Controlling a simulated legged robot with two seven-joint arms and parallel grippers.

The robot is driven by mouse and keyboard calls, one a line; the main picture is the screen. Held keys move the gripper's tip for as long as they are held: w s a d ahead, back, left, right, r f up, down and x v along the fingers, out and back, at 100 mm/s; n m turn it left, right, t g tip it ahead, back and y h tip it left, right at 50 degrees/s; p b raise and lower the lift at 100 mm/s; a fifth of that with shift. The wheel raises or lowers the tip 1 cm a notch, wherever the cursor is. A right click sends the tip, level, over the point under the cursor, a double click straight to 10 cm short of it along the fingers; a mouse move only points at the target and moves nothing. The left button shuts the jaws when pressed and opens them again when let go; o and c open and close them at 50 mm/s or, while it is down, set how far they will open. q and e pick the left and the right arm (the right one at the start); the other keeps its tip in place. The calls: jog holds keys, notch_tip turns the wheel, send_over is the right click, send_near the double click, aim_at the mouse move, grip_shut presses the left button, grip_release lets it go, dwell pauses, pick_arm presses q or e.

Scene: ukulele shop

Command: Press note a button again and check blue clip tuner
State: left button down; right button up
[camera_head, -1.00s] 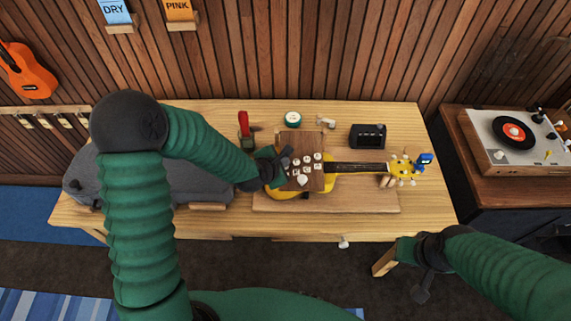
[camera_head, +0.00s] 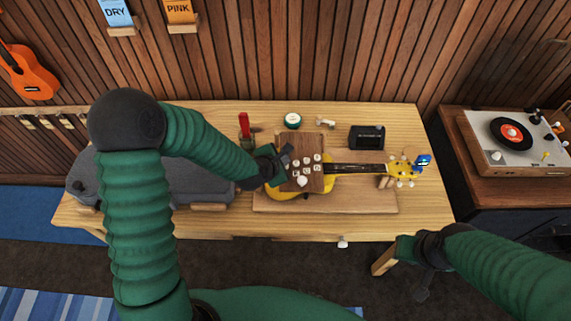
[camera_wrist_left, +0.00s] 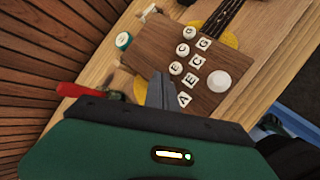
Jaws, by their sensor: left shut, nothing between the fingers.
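A brown wooden box (camera_head: 312,180) with several round white buttons lies over the body of a yellow ukulele. In the left wrist view, the buttons carry letters, and the A button (camera_wrist_left: 184,99) is the nearest lettered one. My left gripper (camera_head: 285,159) is shut and empty at the box's left edge. In the left wrist view its tip (camera_wrist_left: 160,90) is close beside the A button; whether it touches is unclear. The blue clip tuner (camera_head: 424,160) sits on the ukulele's yellow headstock (camera_head: 402,170); its reading is too small to make out. My right arm is low at right, its fingers unclear.
The ukulele rests on a wooden board (camera_head: 380,202). A black device (camera_head: 367,137), a round green-and-white item (camera_head: 293,121) and a red-handled tool (camera_head: 244,126) stand behind. A grey case (camera_head: 205,182) fills the table's left. A turntable (camera_head: 511,138) stands at right.

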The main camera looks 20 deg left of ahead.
pick_arm(q)
jog(key=shift+r, duration=0.1)
notch_tip(320, 180, up, 5)
jog(key=p, duration=0.4)
dwell(0.6)
jog(key=s+a+m+g+b, duration=0.1)
jog(key=s+m+g, duration=0.2)
jog(key=s+m, duration=0.7)
jog(key=s+a+r+m+g+y+b, duration=0.1)
jog(key=s+a+m+g, duration=0.1)
jog(key=s+m, duration=0.9)
jog(key=m+g, duration=0.1)
jog(key=m, duration=0.3)
jog(key=shift+r+g+b, duration=0.2)
jog(key=shift+g+b, duration=0.1)
jog(key=shift+s+a, duration=0.1)
jog(key=shift+s, duration=0.05)
